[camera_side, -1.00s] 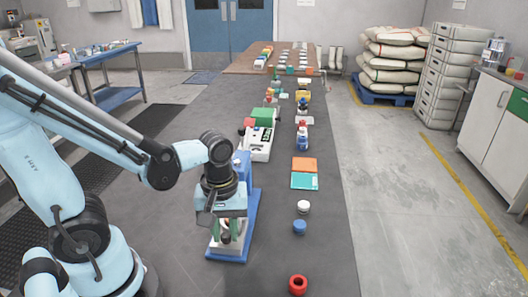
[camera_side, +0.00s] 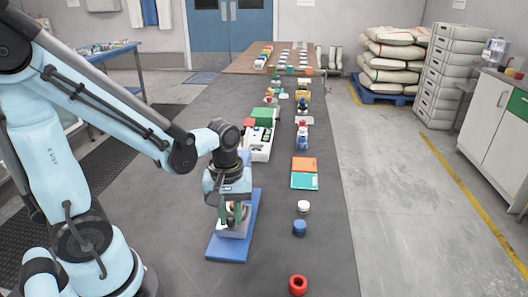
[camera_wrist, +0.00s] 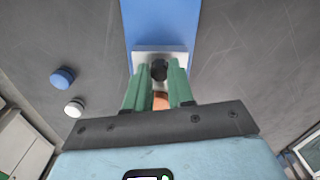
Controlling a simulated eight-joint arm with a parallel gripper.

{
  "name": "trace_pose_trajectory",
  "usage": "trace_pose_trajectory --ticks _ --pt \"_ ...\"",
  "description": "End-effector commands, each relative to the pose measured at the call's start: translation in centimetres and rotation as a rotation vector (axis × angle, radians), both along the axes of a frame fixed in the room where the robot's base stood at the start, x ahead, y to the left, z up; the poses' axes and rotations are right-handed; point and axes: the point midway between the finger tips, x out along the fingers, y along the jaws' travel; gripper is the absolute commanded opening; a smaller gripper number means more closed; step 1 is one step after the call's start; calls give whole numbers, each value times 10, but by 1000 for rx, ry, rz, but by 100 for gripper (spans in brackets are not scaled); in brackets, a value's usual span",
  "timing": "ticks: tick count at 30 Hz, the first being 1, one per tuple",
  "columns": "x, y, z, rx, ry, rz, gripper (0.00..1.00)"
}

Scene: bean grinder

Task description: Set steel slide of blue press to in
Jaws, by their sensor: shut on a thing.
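The blue press (camera_side: 229,249) shows as a long flat blue base on the dark table; its blue surface also shows in the wrist view (camera_wrist: 160,22). The steel slide shows as a pale grey block (camera_wrist: 141,56) on that base, with a dark round knob (camera_wrist: 159,69) on top. My gripper (camera_side: 236,216) points down over the block. Its green fingers (camera_wrist: 157,80) are shut on the knob, one on each side. A small orange-brown part shows between the fingers. My gripper hides much of the block and the far part of the base in the side view.
To the right stand a blue round piece (camera_side: 299,228), a white one (camera_side: 303,207) and a red ring (camera_side: 298,285). Orange (camera_side: 304,164) and teal (camera_side: 304,181) flat pieces lie farther back.

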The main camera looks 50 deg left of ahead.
Motion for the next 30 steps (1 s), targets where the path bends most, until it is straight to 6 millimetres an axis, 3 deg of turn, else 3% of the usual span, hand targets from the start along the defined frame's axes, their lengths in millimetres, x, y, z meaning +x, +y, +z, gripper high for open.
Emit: trace_pose_trajectory --ticks 6,7,11,22,30 --pt "1 -1 0 -1 -3 -3 0" --pt "1 -1 0 -1 -3 -2 27" --pt "0 -1 0 0 -2 -2 47" --pt "0 0 2 -1 -1 -1 48" --pt "-1 0 24 -1 -1 -1 48"
